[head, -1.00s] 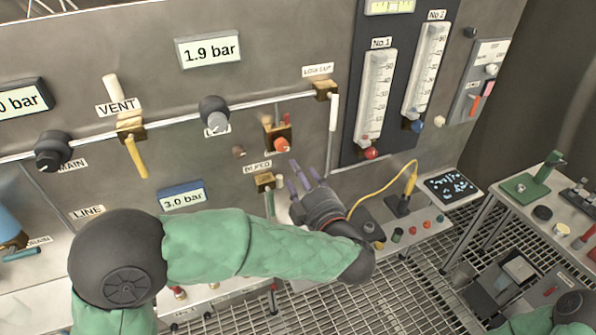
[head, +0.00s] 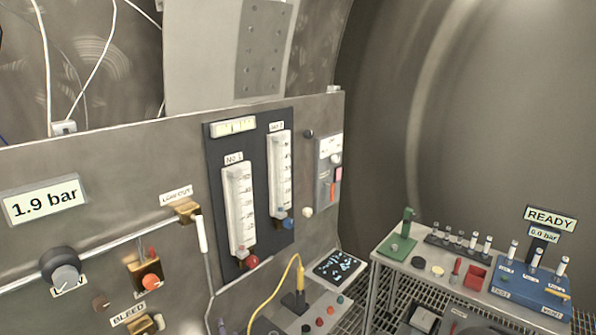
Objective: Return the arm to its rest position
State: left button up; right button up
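My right gripper does not show.
The steel panel (head: 110,165) carries a knob (head: 62,268), a 1.9 bar display (head: 44,199), a pipe and two flow tubes (head: 240,210). A yellow cable (head: 283,272) stands over the ledge. The right bench (head: 450,280) holds a green stand, vials and a blue block (head: 530,287).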

pick_arm(q)
jog(key=s+d+f+m+g+h, duration=0.2)
jog(key=f, duration=0.6)
jog(key=s+d+f+m+g+h, duration=0.1)
jog(key=f+m+h, duration=0.15)
jog(key=f, duration=0.55)
jog(key=s+d+f+m+g+h, duration=0.2)
jog(key=s+f+g, duration=0.3)
jog(key=s+f, duration=0.4)
jog(key=s+d+f+m+g+h, duration=0.2)
jog(key=s+d+f+g+h, duration=0.1)
jog(key=s+f, duration=0.6)
jog(key=s+d+g, duration=0.1)
jog(key=s+g, duration=0.1)
jog(key=s, duration=0.2)
jog(key=shift+s+d+f, duration=0.15)
jog(key=shift+s+f, duration=0.05)
jog(key=shift+s, duration=0.2)
jog(key=shift+h, duration=0.25)
